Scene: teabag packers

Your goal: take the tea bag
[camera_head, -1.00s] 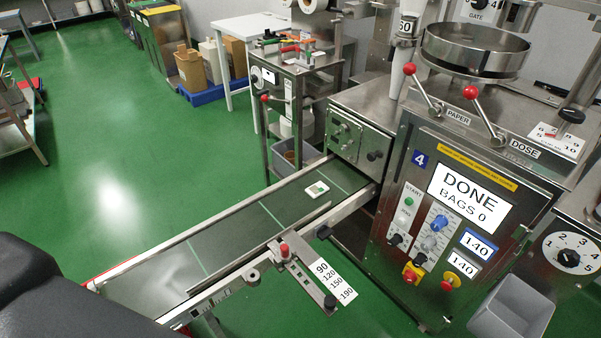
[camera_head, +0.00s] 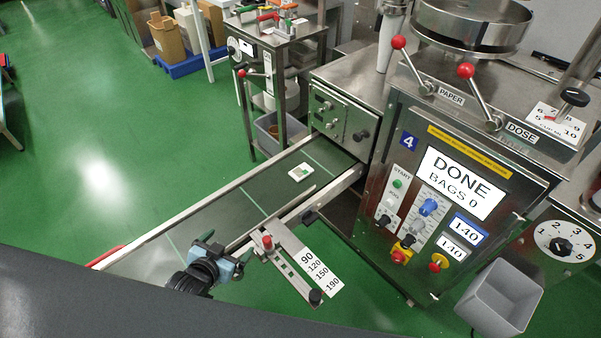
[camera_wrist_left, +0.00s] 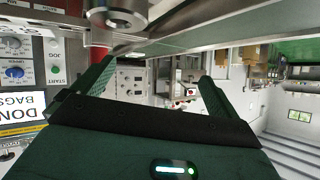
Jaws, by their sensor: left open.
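The tea bag (camera_head: 301,172) is a small white packet with a green mark. It lies flat on the dark green conveyor belt (camera_head: 215,215), near the machine end. My left gripper (camera_head: 228,252) is over the near part of the belt, to the lower left of the tea bag and well apart from it. In the left wrist view its two fingers (camera_wrist_left: 153,80) stand wide apart with nothing between them. I cannot make out the tea bag for sure in that view. My right gripper does not show.
A length gauge with a red knob (camera_head: 267,241) sticks out from the belt's near side, close to my left gripper. The steel packing machine (camera_head: 400,260) showing "DONE BAGS 0" stands at the right, with a grey bin (camera_head: 497,300). The belt between gripper and tea bag is clear.

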